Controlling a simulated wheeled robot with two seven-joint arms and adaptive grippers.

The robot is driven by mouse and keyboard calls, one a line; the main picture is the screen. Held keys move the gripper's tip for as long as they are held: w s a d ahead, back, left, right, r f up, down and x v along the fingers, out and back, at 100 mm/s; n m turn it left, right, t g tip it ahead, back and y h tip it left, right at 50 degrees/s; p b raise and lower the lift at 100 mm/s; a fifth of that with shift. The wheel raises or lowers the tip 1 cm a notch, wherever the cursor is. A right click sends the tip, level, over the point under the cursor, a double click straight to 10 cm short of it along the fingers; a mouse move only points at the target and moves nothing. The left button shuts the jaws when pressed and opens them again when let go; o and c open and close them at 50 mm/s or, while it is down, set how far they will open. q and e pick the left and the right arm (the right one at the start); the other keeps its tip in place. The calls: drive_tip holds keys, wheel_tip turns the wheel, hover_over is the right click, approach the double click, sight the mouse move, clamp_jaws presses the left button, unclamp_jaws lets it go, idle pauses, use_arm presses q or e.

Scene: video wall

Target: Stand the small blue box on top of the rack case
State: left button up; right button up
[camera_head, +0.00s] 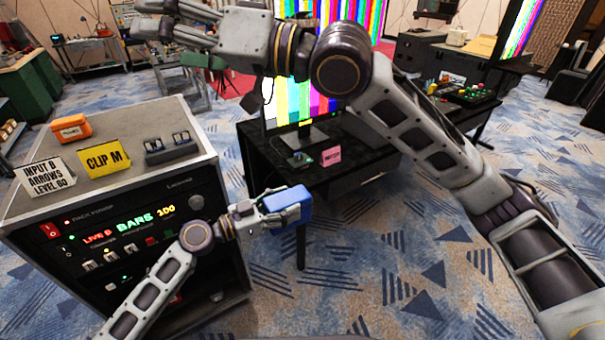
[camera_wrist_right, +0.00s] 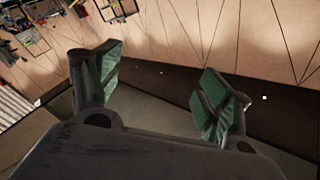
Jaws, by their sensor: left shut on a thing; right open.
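The small blue box (camera_head: 291,205) is held in my left gripper (camera_head: 274,209), in the air just right of the rack case (camera_head: 130,125). The rack case stands at the left with a lit front panel and a flat grey top. My left gripper is shut on the box, and its fingers hide part of it. My right gripper (camera_head: 150,18) is high at the upper left in the head view, above and behind the case. It is open and empty, and its two green-padded fingers show spread apart in the right wrist view (camera_wrist_right: 165,75).
On the case top are an orange box (camera_head: 71,128), a white card (camera_head: 45,176), a yellow CLIP M card (camera_head: 104,160) and a dark holder (camera_head: 170,148). A black desk (camera_head: 350,175) with a colour-bar screen is behind. Patterned carpet is clear in front.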

drive_tip(key=w+f+n+h, duration=0.1)
drive_tip(key=w+f+h, duration=0.45)
drive_tip(key=f, duration=0.55)
drive_tip(key=w+f+n+h, duration=0.2)
drive_tip(key=w+f+h, duration=0.35)
drive_tip(key=f, duration=0.55)
drive_tip(key=n+g+h, duration=0.4)
drive_tip(key=n+h, duration=0.3)
drive_tip(key=n, duration=0.2)
hover_over(303, 207)
drive_tip(key=w+a, duration=0.1)
drive_tip(key=w, duration=0.3)
wheel_tip(303, 207, down, 10)
drive_tip(key=shift+a+f, duration=0.15)
drive_tip(key=shift+f, duration=0.1)
drive_tip(key=shift+s+d+n+h, duration=0.2)
drive_tip(key=shift+d+n+h, duration=0.1)
drive_tip(key=shift+d+n, duration=0.25)
drive_tip(key=shift+s+d+n, duration=0.1)
drive_tip(key=shift+d+n, duration=0.05)
drive_tip(key=shift+n, duration=0.6)
drive_tip(key=shift+f, duration=0.15)
drive_tip(key=shift+f, duration=5.9)
